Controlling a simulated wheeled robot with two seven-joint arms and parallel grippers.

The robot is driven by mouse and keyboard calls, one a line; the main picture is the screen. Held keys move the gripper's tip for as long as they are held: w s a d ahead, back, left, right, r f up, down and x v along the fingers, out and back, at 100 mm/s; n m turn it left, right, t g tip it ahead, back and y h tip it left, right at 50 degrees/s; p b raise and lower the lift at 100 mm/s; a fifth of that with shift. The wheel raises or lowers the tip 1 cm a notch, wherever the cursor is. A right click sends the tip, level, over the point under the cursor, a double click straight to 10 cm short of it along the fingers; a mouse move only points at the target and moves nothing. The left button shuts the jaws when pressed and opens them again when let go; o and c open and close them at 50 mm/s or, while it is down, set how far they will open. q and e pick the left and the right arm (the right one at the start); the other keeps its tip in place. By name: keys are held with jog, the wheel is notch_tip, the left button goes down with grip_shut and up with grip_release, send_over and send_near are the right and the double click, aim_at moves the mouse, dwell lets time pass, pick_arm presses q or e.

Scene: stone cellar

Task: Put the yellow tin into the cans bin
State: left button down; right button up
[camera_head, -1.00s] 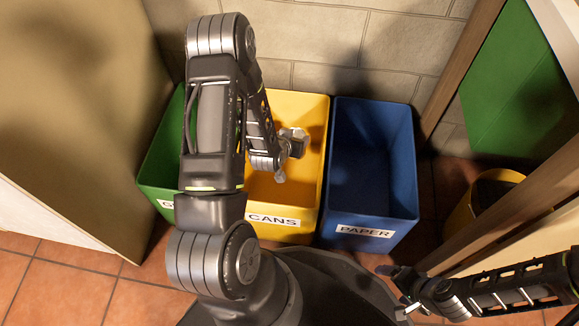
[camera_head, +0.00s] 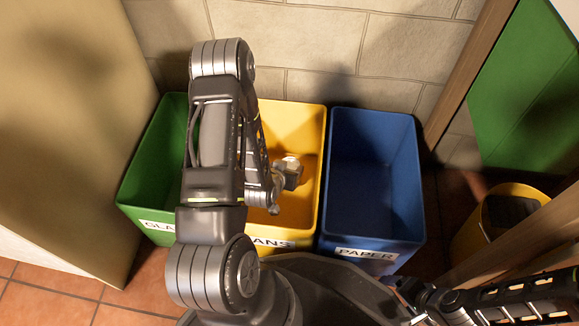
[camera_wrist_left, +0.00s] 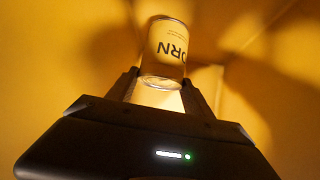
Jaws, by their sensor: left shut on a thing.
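The yellow tin (camera_wrist_left: 165,50), with dark lettering and a silver rim, shows in the left wrist view between the fingers of my left gripper (camera_wrist_left: 160,82), which is shut on it. Yellow walls fill the view around it. In the head view my left gripper (camera_head: 288,172) is over the opening of the yellow cans bin (camera_head: 311,150); the tin cannot be made out clearly there. My left arm covers part of the bin and its label. My right gripper (camera_head: 408,289) is low at the right, dark and partly cut off; its jaws are unclear.
The green bin (camera_head: 150,180) stands left of the cans bin and the blue paper bin (camera_head: 372,190) right of it. A stone wall (camera_head: 330,45) is behind them. A wooden post (camera_head: 470,70) and another yellow container (camera_head: 515,190) are at the right.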

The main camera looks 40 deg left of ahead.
pick_arm(q)
jog(key=shift+r, duration=0.15)
jog(key=shift+s, duration=0.1)
jog(key=shift+f, duration=0.65)
jog(key=shift+c, duration=2)
grip_release()
